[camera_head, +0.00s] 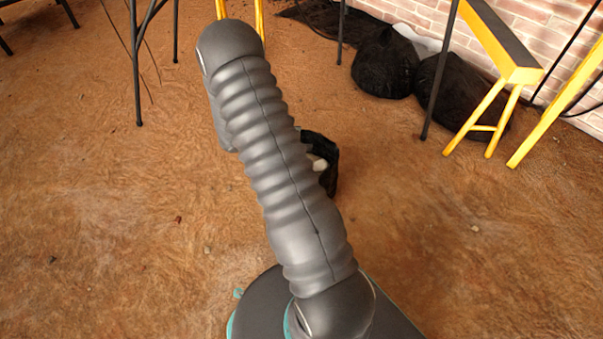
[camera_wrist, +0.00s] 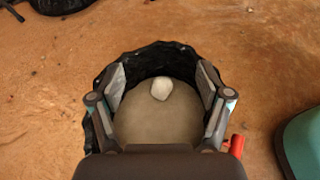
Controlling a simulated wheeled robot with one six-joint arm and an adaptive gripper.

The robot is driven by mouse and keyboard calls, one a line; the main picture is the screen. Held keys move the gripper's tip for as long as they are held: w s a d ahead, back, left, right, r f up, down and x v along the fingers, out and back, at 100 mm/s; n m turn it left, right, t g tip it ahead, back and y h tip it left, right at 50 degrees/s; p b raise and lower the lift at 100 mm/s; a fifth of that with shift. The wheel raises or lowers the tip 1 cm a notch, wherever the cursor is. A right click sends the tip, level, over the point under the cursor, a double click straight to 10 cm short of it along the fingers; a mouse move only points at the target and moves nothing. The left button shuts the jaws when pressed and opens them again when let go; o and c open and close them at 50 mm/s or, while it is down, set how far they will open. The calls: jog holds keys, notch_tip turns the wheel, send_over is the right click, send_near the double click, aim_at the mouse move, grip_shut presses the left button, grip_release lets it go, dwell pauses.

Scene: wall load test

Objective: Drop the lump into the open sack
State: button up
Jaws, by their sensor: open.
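The open black sack (camera_wrist: 140,55) stands on the ground below my gripper, its crumpled rim showing in the wrist view. A beige, rounded mass (camera_wrist: 150,125) fills much of its mouth. The small pale lump (camera_wrist: 161,89) shows within the sack's outline, over the upper part of that mass; I cannot tell if it touches it. My gripper (camera_wrist: 163,82) is open, with its fingers apart on either side of the lump and not touching it. In the head view the sack (camera_head: 330,178) is mostly hidden behind my arm, with a pale patch visible in it.
Filled black bags (camera_head: 385,65) lie by the brick wall (camera_head: 560,25) at the upper right. A yellow trestle (camera_head: 490,110) stands near them, and dark thin legs (camera_head: 137,70) stand at the upper left. The brown dirt floor is open to the left and lower right.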

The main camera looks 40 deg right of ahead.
jog(key=v, duration=0.7)
jog(key=shift+a+r, duration=0.1)
